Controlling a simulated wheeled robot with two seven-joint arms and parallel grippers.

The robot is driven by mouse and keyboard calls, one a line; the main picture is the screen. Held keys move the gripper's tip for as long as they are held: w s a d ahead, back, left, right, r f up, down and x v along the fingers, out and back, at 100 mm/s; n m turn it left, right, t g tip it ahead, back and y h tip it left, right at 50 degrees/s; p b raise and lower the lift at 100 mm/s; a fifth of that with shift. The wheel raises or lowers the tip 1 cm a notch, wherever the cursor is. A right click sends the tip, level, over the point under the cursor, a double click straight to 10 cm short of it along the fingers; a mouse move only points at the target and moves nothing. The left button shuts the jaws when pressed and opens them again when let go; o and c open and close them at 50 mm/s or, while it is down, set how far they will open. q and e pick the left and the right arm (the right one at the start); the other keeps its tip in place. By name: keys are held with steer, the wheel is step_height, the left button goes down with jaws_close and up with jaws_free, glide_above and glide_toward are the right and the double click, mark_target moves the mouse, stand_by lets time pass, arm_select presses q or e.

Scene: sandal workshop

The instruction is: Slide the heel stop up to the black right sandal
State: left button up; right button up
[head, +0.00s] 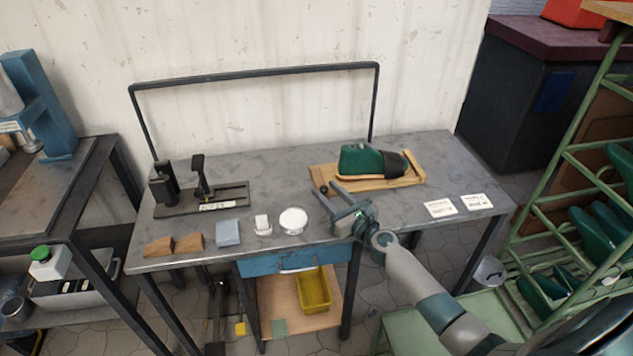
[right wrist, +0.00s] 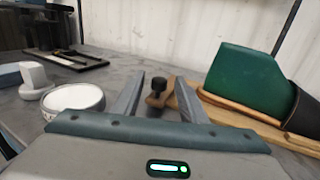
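A green foot form (head: 360,159) with a black strap (head: 393,164) sits on a tan sole on a wooden board (head: 316,174) at the bench's back right. The form also shows in the right wrist view (right wrist: 243,82). A small wooden block with a black knob, apparently the heel stop (right wrist: 158,88), is at the board's near left end, left of the form and apart from it. My right gripper (head: 325,188) is open, its two fingers on either side of the knob and block. Whether either finger touches the block I cannot tell. My left gripper is not in view.
A white round dish (head: 293,220), a small white item (head: 263,225), a blue-grey block (head: 227,232) and brown wedges (head: 188,243) line the front left. A black fixture (head: 202,190) stands behind them. White cards (head: 440,208) lie at the right. The middle back is clear.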

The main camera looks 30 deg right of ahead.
mark_target(317, 181)
steer(key=w, duration=0.4)
steer(key=shift+w+a+b, duration=0.3)
steer(key=shift+w+b, duration=0.05)
steer(key=shift+w, duration=0.05)
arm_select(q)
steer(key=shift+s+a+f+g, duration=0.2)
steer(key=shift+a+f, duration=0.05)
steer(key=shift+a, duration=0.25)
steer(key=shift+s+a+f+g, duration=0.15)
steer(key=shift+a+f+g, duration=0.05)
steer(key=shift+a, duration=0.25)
arm_select(e)
steer(key=shift+w+a, duration=0.15)
steer(key=shift+w, duration=0.45)
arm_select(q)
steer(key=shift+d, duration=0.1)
arm_select(e)
steer(key=c, duration=0.9)
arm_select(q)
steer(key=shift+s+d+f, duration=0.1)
arm_select(e)
jaws_close()
